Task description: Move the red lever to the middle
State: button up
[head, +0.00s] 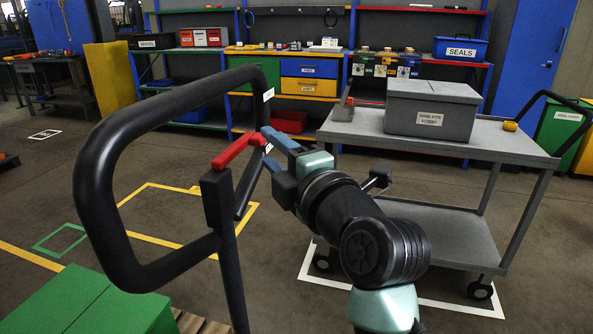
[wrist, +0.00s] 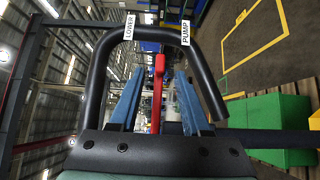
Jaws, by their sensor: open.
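The red lever (head: 238,149) reaches right from the top of a black post beside a thick black tubular handle loop (head: 95,190). My gripper (head: 272,144) has blue fingers and is at the lever's right end. In the wrist view, the red lever (wrist: 157,92) stands between the two open fingers of my gripper (wrist: 158,88), with a gap visible on each side. White labels reading LOWER (wrist: 129,53) and PUMP (wrist: 186,33) are on the black loop, left and right of the lever in that view.
A grey cart (head: 480,140) carrying a grey lidded box (head: 430,108) stands behind my arm at the right. A green box (head: 90,305) is at the lower left, and a green block also shows in the wrist view (wrist: 270,125). Shelves with bins line the back.

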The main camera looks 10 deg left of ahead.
jog(key=v, duration=0.8)
jog(key=shift+s+d, duration=0.25)
jog(key=shift+d, duration=0.05)
jog(key=shift+r, duration=0.1)
jog(key=s+d+r+m+t+h, duration=0.3)
jog(key=s+r+m+t+h, duration=0.15)
jog(key=r+m, duration=0.4)
jog(key=s+d+r+m+t+h+p, duration=0.1)
jog(key=s+d+r+m+t+h, duration=0.3)
jog(key=r+m, duration=0.4)
jog(key=s+d+r+m+t+h, duration=0.2)
jog(key=s+r+m+t+h, duration=0.2)
jog(key=r+m+t, duration=0.45)
notch_tip(320, 180, up, 21)
jog(key=m+g+p, duration=0.1)
jog(key=g+p, duration=0.2)
jog(key=p, duration=2.1)
jog(key=shift+w+a+m, duration=0.2)
jog(key=shift+w+m, duration=0.1)
jog(key=shift+w, duration=0.15)
